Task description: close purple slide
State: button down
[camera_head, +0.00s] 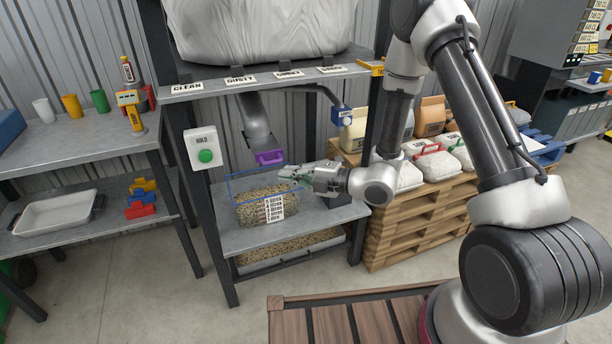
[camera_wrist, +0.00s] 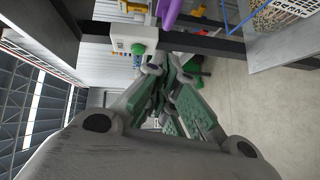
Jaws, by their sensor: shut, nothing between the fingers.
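The purple slide (camera_head: 270,157) is a small handle-like piece at the lower end of a grey chute (camera_head: 256,122) under the hopper shelf. It also shows at the top edge of the wrist view (camera_wrist: 171,12), partly cut off. My gripper (camera_head: 284,172) is shut and empty, just to the right of and slightly below the purple slide in the head view. In the wrist view its green-padded fingers (camera_wrist: 170,72) come together below the purple piece. I cannot tell whether they touch it.
A white box with a green button (camera_head: 204,156) is on the left post. A blue-and-white fitting (camera_head: 342,115) hangs at right. A pallet (camera_head: 420,215) with bags stands further right.

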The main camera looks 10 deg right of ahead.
aim_at(268, 154)
jog(key=w+a, duration=0.2)
jog(key=w, duration=0.1)
jog(key=w+a+f, duration=0.1)
jog(key=shift+w, duration=0.4)
jog(key=w, duration=0.2)
jog(key=w+a, duration=0.1)
jog(key=w, duration=0.2)
jog(key=shift+w+a, duration=0.3)
jog(key=shift+w, duration=0.35)
jog(key=shift+r, duration=0.1)
jog(key=shift+d, duration=0.1)
